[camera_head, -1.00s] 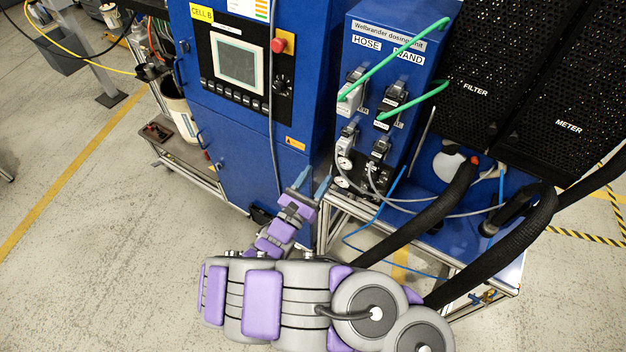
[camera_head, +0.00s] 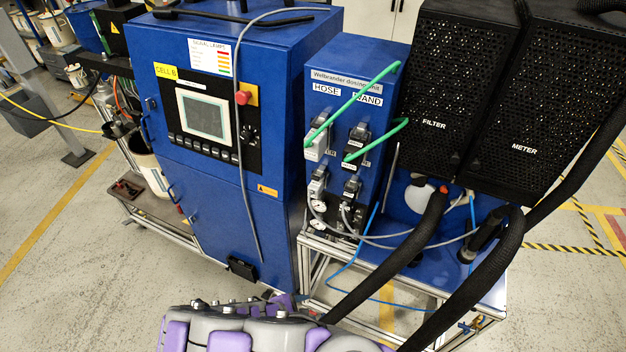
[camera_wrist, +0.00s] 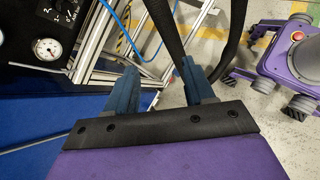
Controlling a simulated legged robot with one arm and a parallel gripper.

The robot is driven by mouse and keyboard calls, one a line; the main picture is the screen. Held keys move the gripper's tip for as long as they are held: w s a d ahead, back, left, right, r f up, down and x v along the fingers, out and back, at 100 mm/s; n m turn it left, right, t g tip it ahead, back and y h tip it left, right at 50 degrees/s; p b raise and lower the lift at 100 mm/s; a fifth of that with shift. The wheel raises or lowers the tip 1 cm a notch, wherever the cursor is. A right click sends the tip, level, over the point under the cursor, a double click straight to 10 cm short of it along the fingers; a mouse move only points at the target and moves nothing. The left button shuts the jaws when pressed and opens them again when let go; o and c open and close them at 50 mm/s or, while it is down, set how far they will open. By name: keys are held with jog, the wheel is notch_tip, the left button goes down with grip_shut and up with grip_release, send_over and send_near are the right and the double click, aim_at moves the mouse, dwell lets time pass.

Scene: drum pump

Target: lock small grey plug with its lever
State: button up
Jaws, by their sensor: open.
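The small grey plug (camera_head: 317,184) sits low in the left HOSE column on the front of the blue dosing unit, below a larger grey plug (camera_head: 316,146). Its lever is too small to make out clearly, so I cannot tell its position. My gripper (camera_wrist: 160,82) shows in the wrist view with two blue fingers spread apart and nothing between them. The small grey plug is not visible there. In the head view my arm is at the bottom edge, below the plugs, and the fingers cannot be made out.
Black plugs (camera_head: 356,150) sit in the WAND column, with green bars crossing the upper plugs. Grey cables and a blue hose hang below. Thick black hoses (camera_head: 395,262) cross in front of the metal frame. A pressure gauge (camera_wrist: 48,48) is at upper left in the wrist view.

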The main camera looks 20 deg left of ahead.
aim_at(314, 179)
jog(key=s+a+f+m+g+y, duration=0.3)
jog(key=s+a+m+y, duration=0.25)
jog(key=a, duration=0.65)
jog(key=w+a+r+m+t+y, duration=0.3)
jog(key=w+a+r+m+y, duration=0.15)
jog(key=a+r+m, duration=0.4)
jog(key=w+d+r+m+t, duration=0.1)
jog(key=w+r+m+t, duration=0.45)
jog(key=w+r, duration=0.35)
jog(key=w+d+r+m+t+h, duration=0.2)
jog(key=d+r+m+t+h, duration=0.35)
jog(key=d+r, duration=0.5)
jog(key=shift+h, duration=0.25)
jog(key=w, duration=0.5)
jog(key=w+d, duration=0.1)
jog(key=w, duration=0.5)
jog(key=w+d, duration=0.1)
jog(key=w, duration=0.5)
jog(key=shift+w+d+f+b, duration=0.1)
jog(key=shift+w+b, duration=0.05)
jog(key=shift+b, duration=0.2)
